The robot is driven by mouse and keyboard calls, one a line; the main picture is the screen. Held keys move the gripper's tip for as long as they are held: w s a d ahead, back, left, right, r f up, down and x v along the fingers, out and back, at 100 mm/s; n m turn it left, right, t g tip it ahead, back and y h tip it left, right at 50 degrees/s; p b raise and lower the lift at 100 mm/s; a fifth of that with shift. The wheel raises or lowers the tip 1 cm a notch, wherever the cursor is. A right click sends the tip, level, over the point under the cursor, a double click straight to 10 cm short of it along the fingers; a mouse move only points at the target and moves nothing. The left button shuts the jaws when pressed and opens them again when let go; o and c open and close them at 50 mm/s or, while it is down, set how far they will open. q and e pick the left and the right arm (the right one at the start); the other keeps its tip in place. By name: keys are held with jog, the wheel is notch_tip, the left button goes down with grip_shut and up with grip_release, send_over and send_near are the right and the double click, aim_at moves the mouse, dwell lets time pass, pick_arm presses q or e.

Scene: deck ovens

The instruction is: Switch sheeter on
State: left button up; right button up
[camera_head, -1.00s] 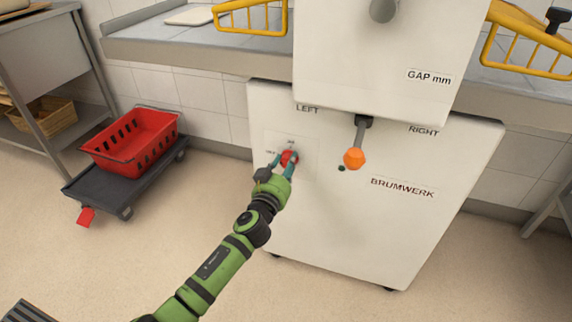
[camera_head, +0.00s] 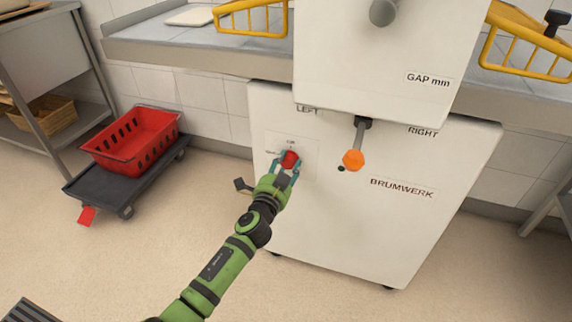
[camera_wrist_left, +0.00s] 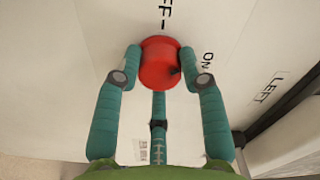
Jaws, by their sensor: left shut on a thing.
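The sheeter is a white machine (camera_head: 345,225) with a BRUMWERK label. A red rotary knob (camera_head: 290,159) is on its front panel at the left, and it also shows in the left wrist view (camera_wrist_left: 160,62). My left gripper (camera_head: 285,171) is shut on the knob, with teal fingers on opposite sides of it in the left wrist view. A small dark mark on the knob lies on its right side, toward the ON label (camera_wrist_left: 208,62). The OFF label (camera_wrist_left: 164,12), partly cut off, is above the knob. My right gripper is out of view.
An orange-tipped lever (camera_head: 353,160) hangs right of the knob. Yellow guards (camera_head: 250,18) stand over the grey side tables. A red basket (camera_head: 133,140) sits on a dark trolley at the left.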

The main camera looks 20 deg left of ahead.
pick_arm(q)
jog(key=m, duration=0.2)
jog(key=r+m, duration=0.1)
jog(key=shift+w+d, duration=0.1)
jog(key=shift+d, duration=0.15)
jog(key=m, duration=0.3)
jog(key=shift+f, duration=0.15)
jog(key=shift+d+m, duration=0.1)
jog(key=shift+m, duration=0.2)
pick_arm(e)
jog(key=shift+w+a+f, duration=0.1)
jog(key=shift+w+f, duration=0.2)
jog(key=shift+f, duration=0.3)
pick_arm(q)
jog(key=o, duration=0.8)
jog(key=shift+d, duration=0.1)
jog(key=o, duration=0.4)
jog(key=shift+f, duration=0.15)
jog(key=shift+c, duration=0.2)
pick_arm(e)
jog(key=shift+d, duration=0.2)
pick_arm(q)
jog(key=shift+f, duration=0.15)
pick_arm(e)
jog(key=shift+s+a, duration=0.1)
